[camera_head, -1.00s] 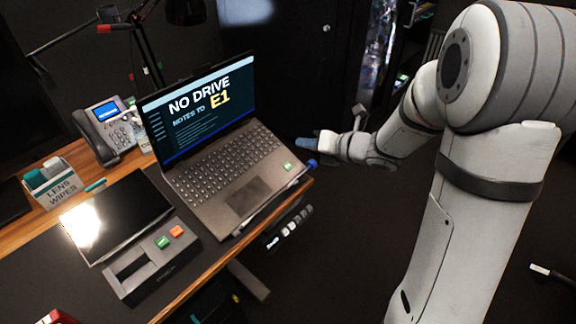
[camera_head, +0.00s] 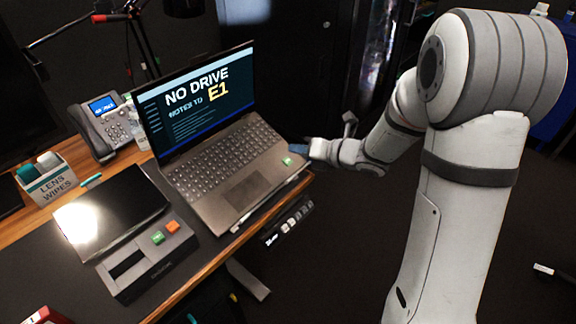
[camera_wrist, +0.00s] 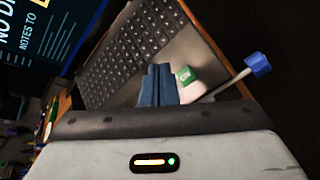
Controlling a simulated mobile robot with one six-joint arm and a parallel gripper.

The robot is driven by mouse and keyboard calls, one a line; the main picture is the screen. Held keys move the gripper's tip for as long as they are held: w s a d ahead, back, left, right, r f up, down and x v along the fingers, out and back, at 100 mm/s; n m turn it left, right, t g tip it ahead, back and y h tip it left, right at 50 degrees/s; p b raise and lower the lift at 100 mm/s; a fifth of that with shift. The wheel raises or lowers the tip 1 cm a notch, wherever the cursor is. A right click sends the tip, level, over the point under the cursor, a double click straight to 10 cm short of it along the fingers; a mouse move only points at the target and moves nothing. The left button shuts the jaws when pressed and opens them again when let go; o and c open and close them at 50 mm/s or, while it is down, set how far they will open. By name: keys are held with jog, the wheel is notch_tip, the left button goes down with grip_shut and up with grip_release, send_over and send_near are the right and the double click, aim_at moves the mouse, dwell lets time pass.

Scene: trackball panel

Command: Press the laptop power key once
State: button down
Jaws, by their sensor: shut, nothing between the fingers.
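The open laptop stands on the desk, its screen (camera_head: 198,97) reading "NO DRIVE NOTES TO E1". Its keyboard (camera_head: 225,160) faces up; it also shows in the wrist view (camera_wrist: 130,48). I cannot make out which key is the power key. My gripper (camera_head: 297,149) is at the laptop's right edge, near the green label (camera_head: 287,161) on the palm rest. In the wrist view the blue fingers (camera_wrist: 158,72) are shut and empty, just left of the green label (camera_wrist: 187,75). I cannot tell whether the fingertips touch the laptop.
A blue-tipped white stick (camera_wrist: 236,78) lies by the laptop's edge. A dark tablet (camera_head: 112,210), a box with green and orange buttons (camera_head: 148,258), a phone (camera_head: 105,125) and a lens-wipes box (camera_head: 47,180) share the desk.

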jog(key=shift+w+a+f+b, duration=0.15)
jog(key=shift+f+b, duration=0.3)
jog(key=shift+f, duration=0.1)
jog(key=shift+w+a+f+b, duration=0.15)
jog(key=shift+a+f+b, duration=0.05)
jog(key=shift+f+b, duration=0.3)
jog(key=shift+w+a+f+b, duration=0.15)
jog(key=shift+f+b, duration=0.3)
jog(key=shift+f, duration=0.1)
jog(key=shift+f, duration=0.1)
dwell(0.7)
jog(key=shift+a+f+b, duration=0.1)
jog(key=shift+f+b, duration=0.2)
jog(key=shift+b, duration=0.4)
jog(key=shift+w+a+f+b, duration=0.15)
jog(key=shift+f+b, duration=0.15)
jog(key=shift+b, duration=0.15)
dwell(0.4)
jog(key=shift+r, duration=0.2)
jog(key=shift+s+d+r+p, duration=0.2)
jog(key=shift+d+r+p, duration=0.1)
jog(key=shift+r, duration=0.25)
jog(key=r+p, duration=0.1)
jog(key=d+r, duration=0.1)
jog(key=r, duration=0.1)
jog(key=s+r+p, duration=0.1)
jog(key=shift+s+d+r+p, duration=0.1)
jog(key=shift+d+r+p, duration=0.15)
jog(key=shift+r+p, duration=0.1)
